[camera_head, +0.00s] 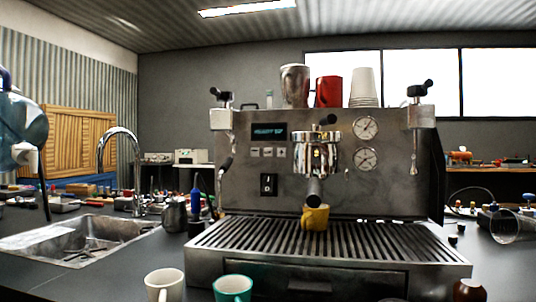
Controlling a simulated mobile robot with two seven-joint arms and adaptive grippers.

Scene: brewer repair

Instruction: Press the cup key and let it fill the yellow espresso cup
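The yellow espresso cup (315,218) stands on the ribbed drip grid (222,244) of the steel espresso machine (232,200), below the portafilter (313,188). Its inside is hidden and no stream of coffee is visible. A row of small keys (267,152) sits below the lit display (268,132); their symbols are too small to read. A dark rocker switch (268,184) is lower on the panel. My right gripper is not visible.
A white cup (164,285) and a green cup (233,288) stand in front of the machine. A sink (85,238) with a tap (122,160) is at left, a steel jug (174,215) beside it. Mugs stand on the machine. A clear beaker (510,226) lies at right.

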